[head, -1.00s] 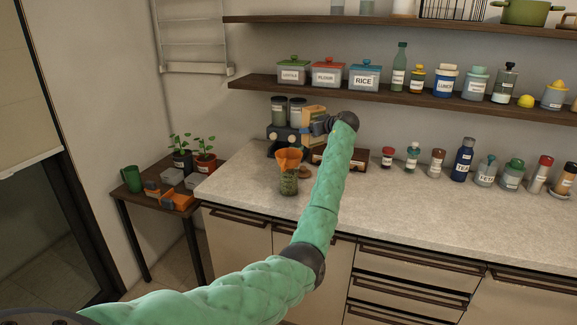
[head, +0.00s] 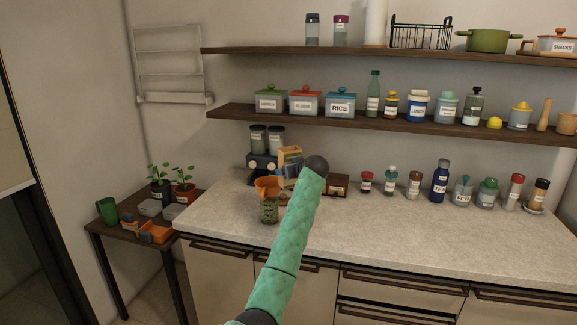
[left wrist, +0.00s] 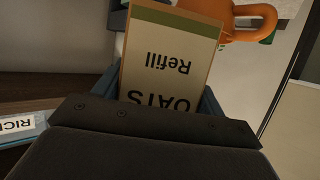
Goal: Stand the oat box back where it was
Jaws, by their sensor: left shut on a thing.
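The oat box (head: 290,152), tan with a pale face, is at the back left of the counter in the head view, partly hidden by my gripper. In the left wrist view the oat box (left wrist: 172,50) reads "OATS Refill", upside down in the picture. My left gripper (head: 296,165) is shut on it, with a finger on each side in the left wrist view. I cannot tell whether its base touches the counter. My right gripper is not in view.
A dark appliance with canisters (head: 259,160) stands behind. A small brown box (head: 337,185) is to the right. The front counter (head: 370,228) is clear.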

